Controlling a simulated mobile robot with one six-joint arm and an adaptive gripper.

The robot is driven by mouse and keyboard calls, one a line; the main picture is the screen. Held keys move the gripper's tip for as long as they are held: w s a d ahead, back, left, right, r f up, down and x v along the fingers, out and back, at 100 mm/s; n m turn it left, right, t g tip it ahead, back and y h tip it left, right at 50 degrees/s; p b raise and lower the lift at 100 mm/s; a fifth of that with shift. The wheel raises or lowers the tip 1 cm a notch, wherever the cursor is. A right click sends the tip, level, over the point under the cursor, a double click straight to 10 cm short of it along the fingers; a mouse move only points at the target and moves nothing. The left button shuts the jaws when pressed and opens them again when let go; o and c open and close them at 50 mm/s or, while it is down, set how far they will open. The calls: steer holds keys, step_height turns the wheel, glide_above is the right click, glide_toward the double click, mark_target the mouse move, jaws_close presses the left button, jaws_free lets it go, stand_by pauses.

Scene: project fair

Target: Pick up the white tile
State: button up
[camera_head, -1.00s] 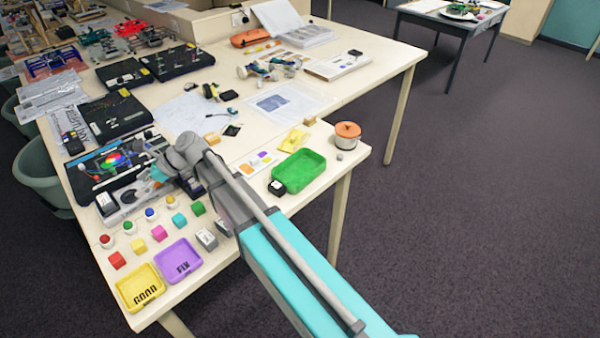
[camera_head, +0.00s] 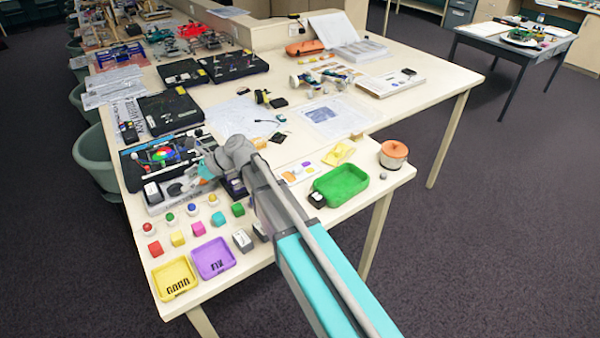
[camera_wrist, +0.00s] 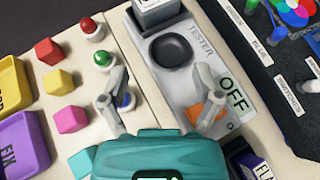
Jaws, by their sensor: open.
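I cannot make out a white tile for certain in either view. A pale card (camera_head: 300,171) with small orange and purple pieces lies right of my arm in the head view; whether a white piece lies on it is too small to tell. My gripper (camera_wrist: 155,95) is open and empty. In the wrist view its fingers straddle the left part of the light grey tester (camera_wrist: 181,84), with the left finger beside a blue-domed button (camera_wrist: 125,101) and the right finger near the OFF label (camera_wrist: 234,96). In the head view my gripper (camera_head: 206,171) hangs over the tester.
Coloured cubes, a yellow tray (camera_head: 160,284) and a purple tray (camera_head: 213,272) lie at the near left. A green tray (camera_head: 340,202) and an orange-lidded pot (camera_head: 393,153) stand right of my arm. Black kits crowd the table's left side.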

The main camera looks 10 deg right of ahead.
steer(key=shift+c, duration=1.1)
steer(key=shift+w+d+r+p, duration=0.2)
steer(key=shift+w+d+p, duration=0.05)
steer(key=shift+d+p, duration=0.25)
steer(key=w+d+r+n+h+p, duration=0.2)
steer(key=d+h+p, duration=0.2)
steer(key=d, duration=0.7)
steer(key=w+d+r+n+h+p, duration=0.2)
steer(key=d+p, duration=0.5)
steer(key=d, duration=0.4)
steer(key=w+d+r+n+h+p, duration=0.1)
steer(key=d+h+p, duration=0.4)
steer(key=d, duration=0.5)
step_height(320, 180, up, 3)
steer(key=shift+w+d+f+n+h+p, duration=0.2)
steer(key=shift+w+d+n+h+p, duration=0.15)
steer(key=shift+w+h, duration=0.2)
steer(key=b, duration=0.9)
glide_above(299, 170)
steer(key=w, duration=0.1)
steer(key=f, duration=0.8)
steer(key=shift+w+d+f, duration=0.2)
steer(key=shift+f, duration=0.1)
steer(key=shift+f, duration=0.1)
